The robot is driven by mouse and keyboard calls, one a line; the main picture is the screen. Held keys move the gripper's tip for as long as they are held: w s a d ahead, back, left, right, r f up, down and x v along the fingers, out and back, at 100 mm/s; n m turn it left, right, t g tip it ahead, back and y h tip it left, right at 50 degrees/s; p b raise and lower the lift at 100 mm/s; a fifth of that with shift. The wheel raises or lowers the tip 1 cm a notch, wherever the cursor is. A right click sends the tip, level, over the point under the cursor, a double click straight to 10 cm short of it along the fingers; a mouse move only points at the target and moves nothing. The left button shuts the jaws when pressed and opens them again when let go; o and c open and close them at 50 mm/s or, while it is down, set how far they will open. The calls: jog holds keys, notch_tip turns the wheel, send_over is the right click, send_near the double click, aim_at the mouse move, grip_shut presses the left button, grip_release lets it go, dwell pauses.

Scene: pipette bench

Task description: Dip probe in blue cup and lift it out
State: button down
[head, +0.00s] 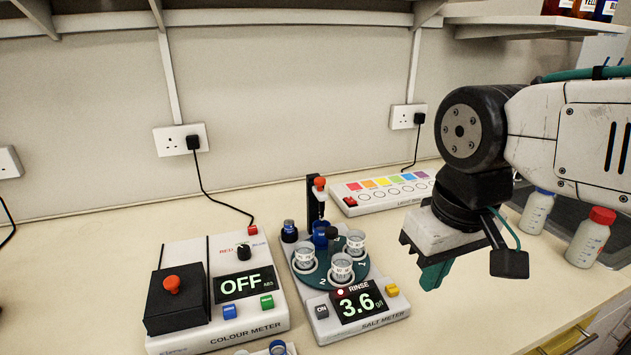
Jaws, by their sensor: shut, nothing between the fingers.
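The salt meter (393,317) stands at the bench's middle, its display reading 3.6 with a RINSE label and a lit red lamp. Its green turntable (322,279) carries clear cups, including one at the front (341,268). The blue cup (319,236) sits at the back of the turntable, below the probe (321,208), which hangs from a black post and has a red knob (319,183) on top. I cannot tell whether the probe tip is inside the cup. My gripper (434,275), with green fingertips, is shut and empty, in the air to the right of the salt meter.
The colour meter (218,333), showing OFF, stands at left with a black box (176,302). A light box (385,187) with coloured squares lies behind. White bottles, one red-capped (590,238), stand at right. A blue-rimmed item (277,347) is cut off at the bottom edge.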

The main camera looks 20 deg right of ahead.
jog(key=w+a+r+n, duration=0.1)
jog(key=w+r+n, duration=0.25)
jog(key=w, duration=0.45)
jog(key=w+r+n, duration=0.3)
jog(key=w+r, duration=0.1)
jog(key=w, duration=0.4)
jog(key=r+n+g+y, duration=0.1)
jog(key=n, duration=0.6)
send_over(324, 179)
jog(key=shift+s+d+r, duration=0.1)
jog(key=shift+d, duration=0.15)
jog(key=shift+a+f, duration=0.2)
jog(key=shift+f, duration=1.55)
jog(key=shift+a+f, duration=0.15)
jog(key=shift+f, duration=1.6)
jog(key=shift+f, duration=2.4)
jog(key=d, duration=0.2)
jog(key=s+r, duration=0.1)
jog(key=shift+d, duration=0.4)
